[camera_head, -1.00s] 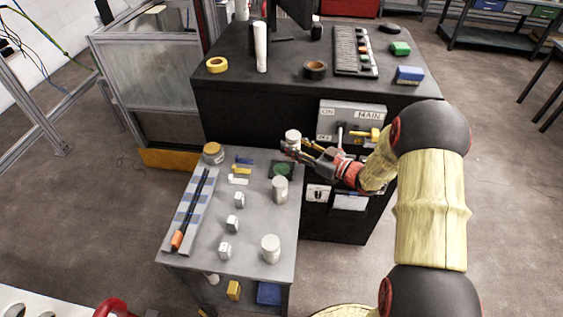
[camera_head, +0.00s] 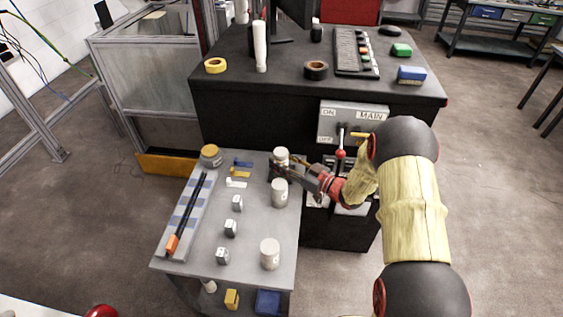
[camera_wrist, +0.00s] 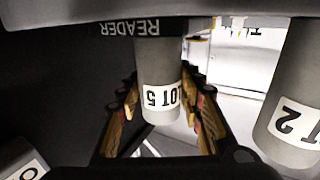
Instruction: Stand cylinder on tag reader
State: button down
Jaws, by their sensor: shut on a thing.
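My gripper (camera_head: 279,166) is shut on a pale grey cylinder (camera_head: 281,154) over the far right part of the small grey table. In the wrist view this cylinder (camera_wrist: 158,85), marked "LOT 5", stands between the two fingers (camera_wrist: 160,105). The dark tag reader (camera_wrist: 125,28), lettered "READER", shows at the top of the wrist view, right by the cylinder. In the head view my gripper and the cylinder mostly hide the reader. Whether the cylinder's base touches it I cannot tell.
Another cylinder (camera_head: 279,193), marked "LOT 2" (camera_wrist: 296,122) in the wrist view, stands close beside my gripper. A third cylinder (camera_head: 270,254) is near the table's front. Several small white blocks (camera_head: 230,228) and a long rack (camera_head: 185,222) are leftward. A red-knobbed lever (camera_head: 340,154) is behind.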

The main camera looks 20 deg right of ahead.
jog(key=shift+f, duration=0.15)
jog(key=c, duration=1.3)
grip_release()
jog(key=shift+o, duration=0.4)
jog(key=shift+s+d+r, duration=0.2)
jog(key=p+v, duration=0.3)
jog(key=v, duration=0.8)
jog(key=shift+s, duration=0.25)
